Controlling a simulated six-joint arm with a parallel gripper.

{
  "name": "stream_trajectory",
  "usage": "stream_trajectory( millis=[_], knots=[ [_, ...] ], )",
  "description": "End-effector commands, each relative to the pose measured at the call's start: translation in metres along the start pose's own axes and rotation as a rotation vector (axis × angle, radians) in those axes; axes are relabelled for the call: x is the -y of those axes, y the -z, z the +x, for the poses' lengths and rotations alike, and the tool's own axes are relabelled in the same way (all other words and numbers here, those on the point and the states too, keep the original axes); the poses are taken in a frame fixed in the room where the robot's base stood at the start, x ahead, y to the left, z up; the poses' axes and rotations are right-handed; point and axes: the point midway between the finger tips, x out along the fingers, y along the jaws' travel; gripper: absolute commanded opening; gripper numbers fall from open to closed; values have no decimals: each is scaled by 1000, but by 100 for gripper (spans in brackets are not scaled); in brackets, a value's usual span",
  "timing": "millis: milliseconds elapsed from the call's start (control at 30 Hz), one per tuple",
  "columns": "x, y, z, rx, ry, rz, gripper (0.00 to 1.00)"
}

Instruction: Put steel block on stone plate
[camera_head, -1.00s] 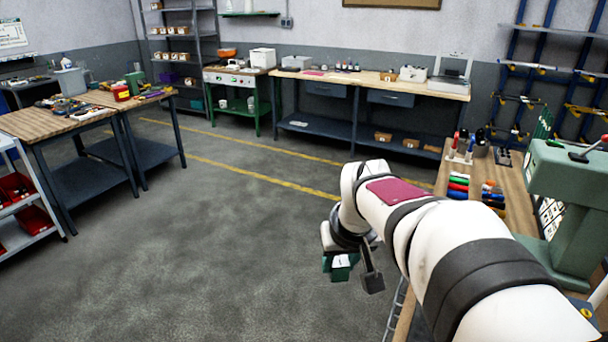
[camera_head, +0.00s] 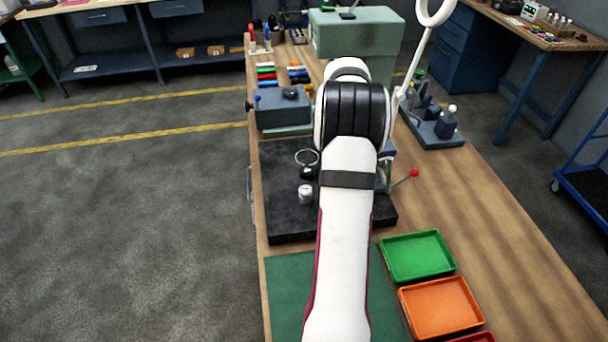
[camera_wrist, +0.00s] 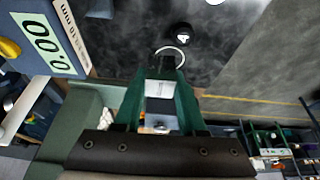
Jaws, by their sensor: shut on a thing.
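In the wrist view my gripper (camera_wrist: 165,75) has two green fingers shut on the steel block (camera_wrist: 160,92), a pale grey piece between them. In the head view my arm covers the gripper and the block. The stone plate (camera_head: 283,222) is a dark slab on the wooden bench, partly hidden behind my arm. It also shows at the top of the wrist view (camera_wrist: 135,38), beyond the fingertips. I cannot tell how high the block is above the plate.
A small metal cylinder (camera_head: 305,194) and a ring-shaped item (camera_head: 306,158) stand on the plate. A grey-blue device (camera_head: 283,108) is behind it. A red-knobbed lever (camera_head: 413,173) is to the right. Green (camera_head: 418,256) and orange (camera_head: 441,307) trays lie in front. The plate's left front is clear.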

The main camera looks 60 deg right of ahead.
Motion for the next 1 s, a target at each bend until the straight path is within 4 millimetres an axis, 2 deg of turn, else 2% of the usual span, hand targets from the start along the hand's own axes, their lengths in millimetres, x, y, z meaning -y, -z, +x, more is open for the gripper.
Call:
stream_trajectory(
  millis=[33,167,300,633,967,1000],
  knots=[
    [-14,-2,4,-1,-7,18,0],
    [-32,-8,18,0,-15,38,0],
    [-33,-22,51,1,-15,39,0],
    [-32,-42,101,0,-16,37,0],
    [-32,-44,105,-3,-16,38,0],
    [-32,-44,106,-2,-16,38,43]
  ],
)
